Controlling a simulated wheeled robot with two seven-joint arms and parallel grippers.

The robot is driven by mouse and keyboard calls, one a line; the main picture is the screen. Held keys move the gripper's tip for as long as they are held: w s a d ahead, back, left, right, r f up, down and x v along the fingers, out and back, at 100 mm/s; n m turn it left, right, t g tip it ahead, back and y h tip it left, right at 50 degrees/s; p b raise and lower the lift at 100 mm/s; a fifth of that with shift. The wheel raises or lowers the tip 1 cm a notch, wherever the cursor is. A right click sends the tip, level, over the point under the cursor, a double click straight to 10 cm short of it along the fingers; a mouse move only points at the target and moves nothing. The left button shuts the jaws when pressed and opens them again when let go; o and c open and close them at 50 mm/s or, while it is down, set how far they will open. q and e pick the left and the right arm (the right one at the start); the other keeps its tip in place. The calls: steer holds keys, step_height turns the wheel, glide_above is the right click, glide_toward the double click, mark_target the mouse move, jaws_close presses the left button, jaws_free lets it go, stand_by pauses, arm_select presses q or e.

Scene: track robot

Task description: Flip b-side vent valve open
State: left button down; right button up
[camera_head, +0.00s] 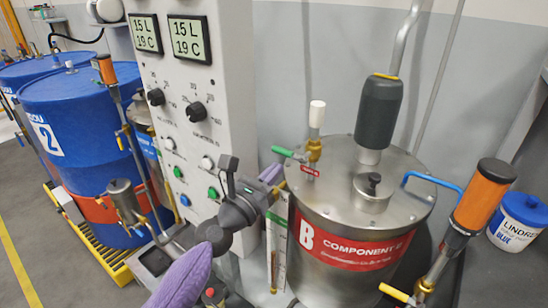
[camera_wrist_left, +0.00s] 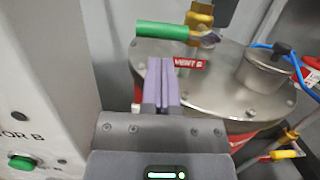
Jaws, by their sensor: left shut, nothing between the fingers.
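The B-side vent valve stands on the lid of the steel tank marked "B COMPONENT" (camera_head: 350,248). It has a brass body (camera_head: 314,152) and a green lever handle (camera_head: 282,151) pointing left. A red "VENT B" label (camera_wrist_left: 190,63) is below it. In the left wrist view the green handle (camera_wrist_left: 162,30) lies roughly level, just beyond the fingertips. My left gripper (camera_head: 272,173) has purple fingers, shut and empty, below and close to the handle. The shut fingers also show in the wrist view (camera_wrist_left: 161,68). I cannot tell whether they touch the handle. My right gripper is not in view.
A white control panel (camera_head: 185,85) with displays and knobs stands left of the tank. The lid has a steel cap (camera_head: 373,190) and a blue hose (camera_head: 432,180). An orange-topped part (camera_head: 484,195) rises at the right. Blue drums (camera_head: 85,110) stand at far left.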

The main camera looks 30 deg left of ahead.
arm_select(q)
steer(key=shift+w+r, duration=0.2)
steer(key=shift+r, duration=0.3)
steer(key=shift+w, duration=0.15)
steer(key=shift+r+m, duration=0.1)
steer(key=shift+m, duration=0.3)
